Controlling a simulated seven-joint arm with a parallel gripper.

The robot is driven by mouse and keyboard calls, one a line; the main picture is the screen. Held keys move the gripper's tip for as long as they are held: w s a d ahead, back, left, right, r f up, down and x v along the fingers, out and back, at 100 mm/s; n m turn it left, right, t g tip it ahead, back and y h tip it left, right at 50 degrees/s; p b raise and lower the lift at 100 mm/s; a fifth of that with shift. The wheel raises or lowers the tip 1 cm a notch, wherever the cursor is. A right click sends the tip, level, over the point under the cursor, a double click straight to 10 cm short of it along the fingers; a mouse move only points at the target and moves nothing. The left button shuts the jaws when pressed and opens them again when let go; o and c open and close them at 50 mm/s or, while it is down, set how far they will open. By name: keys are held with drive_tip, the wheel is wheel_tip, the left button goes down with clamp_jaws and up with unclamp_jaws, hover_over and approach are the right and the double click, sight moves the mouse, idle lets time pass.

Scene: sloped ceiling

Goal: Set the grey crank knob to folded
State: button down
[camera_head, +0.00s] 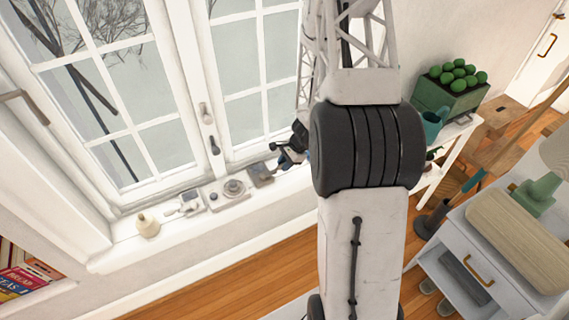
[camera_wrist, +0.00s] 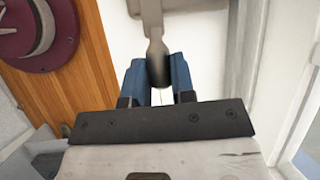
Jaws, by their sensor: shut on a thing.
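The crank shows in the wrist view as a pale grey arm (camera_wrist: 151,18) coming down from the top edge. It ends in a dark grey knob (camera_wrist: 158,68) between the two blue fingertips of my gripper (camera_wrist: 157,82). My gripper is shut on this knob, one finger on each side. In the head view my gripper (camera_head: 293,152) is at the right part of the windowsill, partly hidden by my arm. A grey plate-like fitting (camera_head: 261,174) lies on the sill just left of it. The crank cannot be made out clearly in the head view.
The windowsill (camera_head: 120,252) also bears a round dial (camera_head: 234,188), a small grey device (camera_head: 189,201) and a cream bell-shaped thing (camera_head: 147,226). Window handles (camera_head: 214,146) are above. A white stand with a green planter (camera_head: 450,100) is to the right.

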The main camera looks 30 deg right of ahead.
drive_tip(key=shift+s+d+f+y, duration=0.1)
drive_tip(key=shift+f+y, duration=0.25)
drive_tip(key=shift+y, duration=0.55)
drive_tip(key=c, duration=1)
unclamp_jaws()
drive_tip(key=shift+o, duration=0.2)
drive_tip(key=w+v, duration=0.1)
drive_tip(key=v, duration=0.6)
drive_tip(key=shift+s+d+r, duration=0.25)
drive_tip(key=shift+s+r, duration=0.1)
drive_tip(key=shift+s, duration=0.15)
drive_tip(key=shift+r, duration=0.1)
